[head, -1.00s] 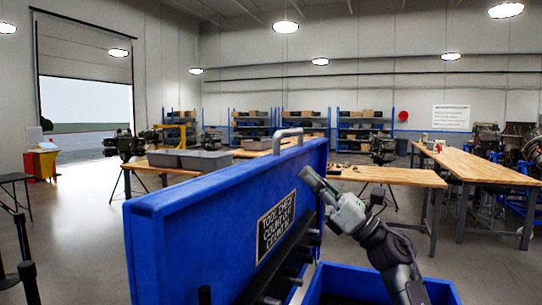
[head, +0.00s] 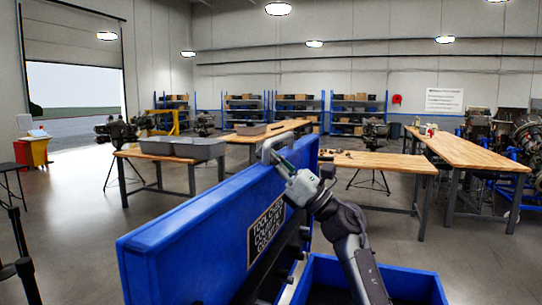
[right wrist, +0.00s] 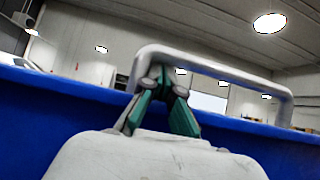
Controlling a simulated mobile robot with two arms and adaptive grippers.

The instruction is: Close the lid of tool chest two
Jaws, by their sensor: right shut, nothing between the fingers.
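The blue lid (head: 190,235) of the tool chest stands open and upright, with a label plate (head: 266,233) and dark fittings on its inner face. A grey handle (head: 268,146) sits on its top edge. The open blue chest body (head: 425,288) is below right. My right gripper (head: 276,160) is shut and empty at the lid's top edge, by the handle. In the right wrist view its green fingertips (right wrist: 160,78) meet close to the handle bar (right wrist: 225,71), with the blue lid (right wrist: 50,100) behind. Contact cannot be told. My left gripper is not in view.
Wooden workbenches (head: 385,162) stand behind the chest, one bearing grey bins (head: 182,148). Blue shelves (head: 355,115) line the back wall. Black posts (head: 22,250) stand at far left. Open floor lies left of the lid.

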